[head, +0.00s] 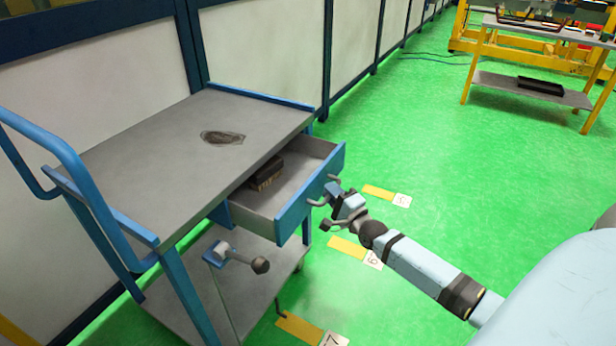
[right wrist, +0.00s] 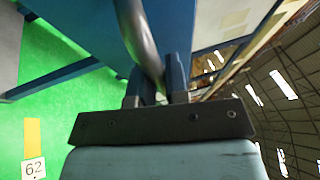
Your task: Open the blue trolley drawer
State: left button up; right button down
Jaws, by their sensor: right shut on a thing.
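The blue trolley (head: 180,140) stands at the left with a grey top. Its drawer (head: 312,190) is pulled well out under the top, with a blue front and grey inside. A brown block-like object (head: 265,174) lies in the drawer. My right gripper (head: 332,196) is at the drawer's front, shut on the grey curved handle (head: 319,201). In the right wrist view the handle (right wrist: 138,35) runs between the two fingers (right wrist: 158,90). My left gripper is not in view.
A dark flat patch (head: 222,137) lies on the trolley top. A vise-like part (head: 240,256) shows by the lower shelf. Yellow floor markers (head: 347,248) lie near the drawer. The green floor to the right is clear up to a yellow-framed bench (head: 530,88).

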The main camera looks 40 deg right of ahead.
pick_arm(q)
jog(key=p, duration=0.4)
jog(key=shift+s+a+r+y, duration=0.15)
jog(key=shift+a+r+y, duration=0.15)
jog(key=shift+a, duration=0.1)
pick_arm(e)
jog(key=s+d, duration=0.3)
jog(key=s, duration=0.4)
jog(key=s+d, duration=0.3)
jog(key=s, duration=0.4)
jog(key=shift+s, duration=0.2)
jog(key=c, duration=1.1)
grip_release()
jog(key=shift+c, duration=0.2)
pick_arm(q)
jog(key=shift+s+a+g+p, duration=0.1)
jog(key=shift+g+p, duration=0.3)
jog(key=shift+p, duration=0.2)
pick_arm(e)
jog(key=s+f, duration=0.2)
jog(key=s, duration=1.1)
jog(key=shift+s+f, duration=0.3)
jog(key=shift+a, duration=0.1)
